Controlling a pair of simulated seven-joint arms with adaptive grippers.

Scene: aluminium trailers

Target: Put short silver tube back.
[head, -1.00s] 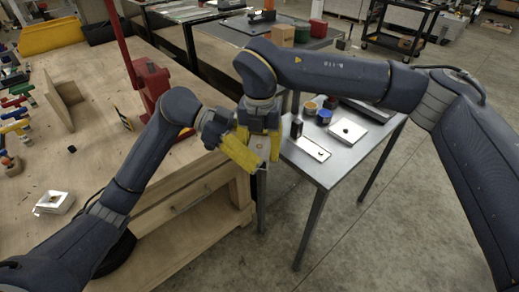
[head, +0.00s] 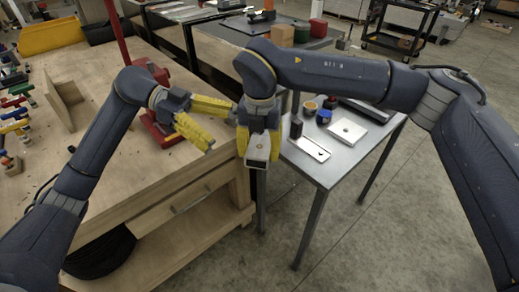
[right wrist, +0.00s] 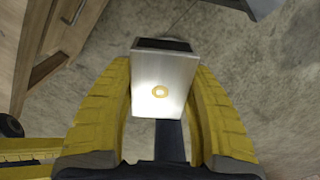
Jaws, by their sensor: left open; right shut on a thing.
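The short silver tube (head: 257,152) is between the yellow fingers of my right gripper (head: 259,148), which is shut on it. It is held in the air over the gap between the wooden bench and the grey metal table. In the right wrist view the tube (right wrist: 163,75) shows a dark open end and a small yellowish round mark on its bright face. My left gripper (head: 221,129) is open and empty, left of the tube and apart from it. Yellow fingers also show at the lower left of the right wrist view (right wrist: 30,150).
The wooden bench (head: 100,165) on the left carries a red stand (head: 165,125) and coloured clamps. The grey table (head: 345,165) on the right holds a flat plate with a dark upright block (head: 296,126), a square plate (head: 348,131) and small jars. The table's front part is clear.

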